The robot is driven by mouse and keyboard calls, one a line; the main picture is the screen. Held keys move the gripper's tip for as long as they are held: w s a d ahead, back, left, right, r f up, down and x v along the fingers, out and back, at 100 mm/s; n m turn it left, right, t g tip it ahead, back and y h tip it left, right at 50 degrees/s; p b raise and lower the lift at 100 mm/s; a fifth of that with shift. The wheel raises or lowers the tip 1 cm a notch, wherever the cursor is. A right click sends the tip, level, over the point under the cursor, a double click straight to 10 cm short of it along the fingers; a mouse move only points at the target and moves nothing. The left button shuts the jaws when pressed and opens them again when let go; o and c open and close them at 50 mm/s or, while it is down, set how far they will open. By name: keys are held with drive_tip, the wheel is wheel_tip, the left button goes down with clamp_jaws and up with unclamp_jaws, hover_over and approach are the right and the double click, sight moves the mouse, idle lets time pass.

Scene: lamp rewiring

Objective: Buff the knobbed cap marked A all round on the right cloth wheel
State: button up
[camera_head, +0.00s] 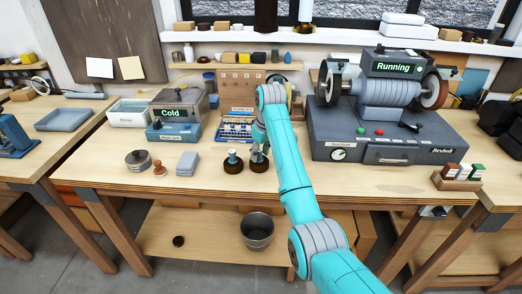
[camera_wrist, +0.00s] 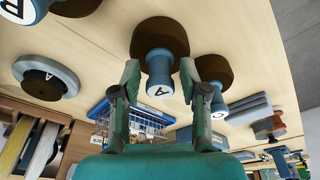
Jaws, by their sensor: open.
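The knobbed cap marked A (camera_wrist: 158,67) has a blue knob with a white lettered end and stands on a round dark brown base (camera_wrist: 160,32). In the wrist view it lies between the fingers of my gripper (camera_wrist: 160,72), which is open with a gap visible on each side. In the head view my gripper (camera_head: 259,150) is low over the right one of two brown-based pieces (camera_head: 260,165) and partly hides it. The right cloth wheel (camera_head: 434,90) is on the right end of the polishing machine (camera_head: 383,125), whose display reads "Running".
A second brown-based knobbed piece (camera_head: 232,165) stands close to the left. Grey pads (camera_head: 187,164) and a round grey piece (camera_head: 138,160) lie further left. A blue rack (camera_head: 234,130) is behind. Coloured compound bars (camera_head: 456,174) stand at the right front. The bench front is mostly clear.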

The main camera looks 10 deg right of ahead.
sight(260, 150)
clamp_jaws()
drive_tip(key=shift+r, duration=3.05)
